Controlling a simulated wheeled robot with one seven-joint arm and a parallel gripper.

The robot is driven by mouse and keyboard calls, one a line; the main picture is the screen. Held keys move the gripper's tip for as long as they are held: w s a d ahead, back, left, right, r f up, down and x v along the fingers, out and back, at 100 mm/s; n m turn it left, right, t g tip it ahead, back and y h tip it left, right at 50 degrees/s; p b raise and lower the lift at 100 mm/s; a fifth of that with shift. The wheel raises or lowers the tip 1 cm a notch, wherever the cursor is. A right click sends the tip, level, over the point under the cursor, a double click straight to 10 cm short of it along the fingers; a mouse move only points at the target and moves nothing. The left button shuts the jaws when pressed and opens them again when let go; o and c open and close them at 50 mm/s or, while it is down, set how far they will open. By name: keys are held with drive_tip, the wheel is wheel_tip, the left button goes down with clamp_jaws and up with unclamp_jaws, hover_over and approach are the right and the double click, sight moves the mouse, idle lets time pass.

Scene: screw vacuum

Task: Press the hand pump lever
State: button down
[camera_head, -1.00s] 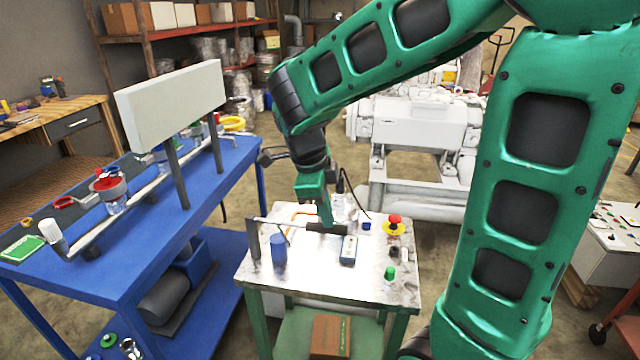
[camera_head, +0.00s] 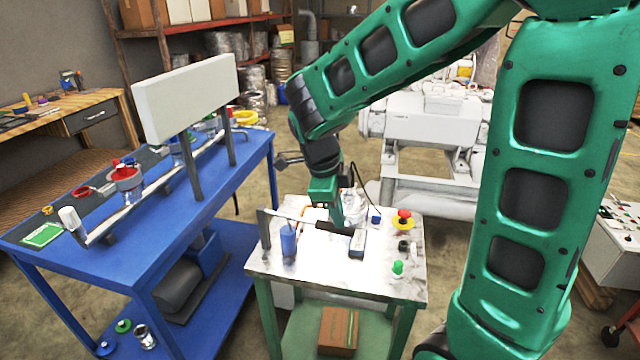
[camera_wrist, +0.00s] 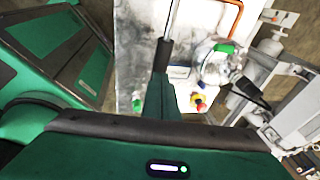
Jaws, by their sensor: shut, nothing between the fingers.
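The hand pump lever (camera_head: 293,218) is a thin metal rod with a black grip, pivoted on a dark post at the left of the metal-topped table (camera_head: 300,279). It slopes down to the right. A blue cylinder (camera_head: 288,240) stands below the rod. My gripper (camera_head: 338,220) is shut and points down at the black grip, at or against its upper side. In the wrist view the rod and black grip (camera_wrist: 163,54) end at my green fingers (camera_wrist: 164,80). The exact contact is hidden by the fingers.
A dark blue handheld box (camera_head: 357,243), a red emergency button (camera_head: 404,217) and a green knob (camera_head: 398,267) are on the table to the right. A glass vessel (camera_wrist: 212,66) stands close by. A blue workbench (camera_head: 150,235) is on the left.

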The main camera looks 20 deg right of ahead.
drive_tip(key=s+r, duration=0.3)
drive_tip(key=r, duration=1)
drive_tip(key=shift+a+r, duration=0.2)
drive_tip(key=shift+r, duration=0.1)
idle(0.6)
drive_tip(key=s+d+f+n+y, duration=0.1)
drive_tip(key=s+d+f+n, duration=0.4)
drive_tip(key=s+n, duration=0.4)
drive_tip(key=s+d+f+n+y, duration=0.2)
drive_tip(key=s+d+f+n, duration=0.4)
drive_tip(key=s+n, duration=0.2)
drive_tip(key=shift+s+d+f+n+g, duration=0.15)
drive_tip(key=shift+s+d+n+g, duration=0.2)
drive_tip(key=shift+n, duration=0.75)
drive_tip(key=shift+s, duration=0.1)
